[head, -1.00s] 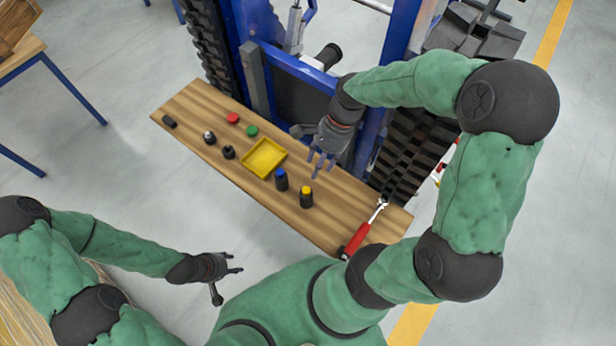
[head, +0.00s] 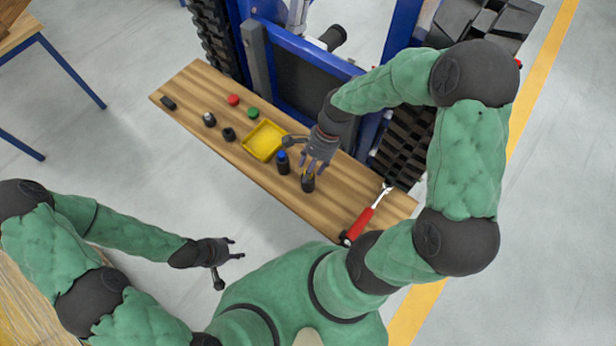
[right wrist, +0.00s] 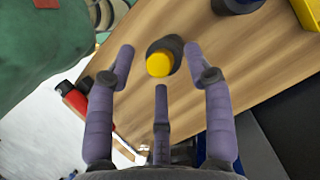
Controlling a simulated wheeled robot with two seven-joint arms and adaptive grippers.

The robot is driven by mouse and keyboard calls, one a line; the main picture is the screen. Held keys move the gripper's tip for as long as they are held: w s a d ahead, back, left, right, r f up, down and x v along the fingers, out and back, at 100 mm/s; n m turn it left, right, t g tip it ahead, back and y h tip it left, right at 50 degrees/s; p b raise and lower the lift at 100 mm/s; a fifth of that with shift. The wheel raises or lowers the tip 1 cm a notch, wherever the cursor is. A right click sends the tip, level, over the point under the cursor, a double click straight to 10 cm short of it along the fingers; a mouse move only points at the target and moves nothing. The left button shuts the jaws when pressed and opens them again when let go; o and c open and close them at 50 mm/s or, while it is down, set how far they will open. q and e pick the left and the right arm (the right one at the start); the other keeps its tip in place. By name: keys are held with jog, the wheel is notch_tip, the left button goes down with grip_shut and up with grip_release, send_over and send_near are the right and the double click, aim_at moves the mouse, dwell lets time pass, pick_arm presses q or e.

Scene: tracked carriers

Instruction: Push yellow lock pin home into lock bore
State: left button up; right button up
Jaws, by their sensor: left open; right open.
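The yellow lock pin shows as a yellow round top (right wrist: 159,64) on a dark cylindrical body on the wooden board, in the right wrist view. In the head view its dark body (head: 308,185) shows just below my right gripper (head: 314,168), which hides most of the yellow. My right gripper is open, with its fingers (right wrist: 163,85) spread around and just short of the yellow top; I cannot tell if any finger touches it. My left gripper (head: 233,250) is open and empty, over the floor left of the board. I cannot make out the lock bore.
A blue-topped cylinder (head: 283,162) stands close left of the pin. A yellow tray (head: 264,139), red (head: 233,100) and green (head: 253,112) buttons and dark pieces lie further left. A red-handled wrench (head: 364,218) lies at the board's right end. The blue frame (head: 335,66) rises behind.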

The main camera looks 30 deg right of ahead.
grip_shut()
dwell(0.4)
notch_tip(320, 180, up, 10)
jog(key=p, duration=0.2)
jog(key=shift+p, duration=0.35)
jog(key=c, duration=0.6)
grip_release()
grip_shut()
jog(key=shift+f, duration=0.15)
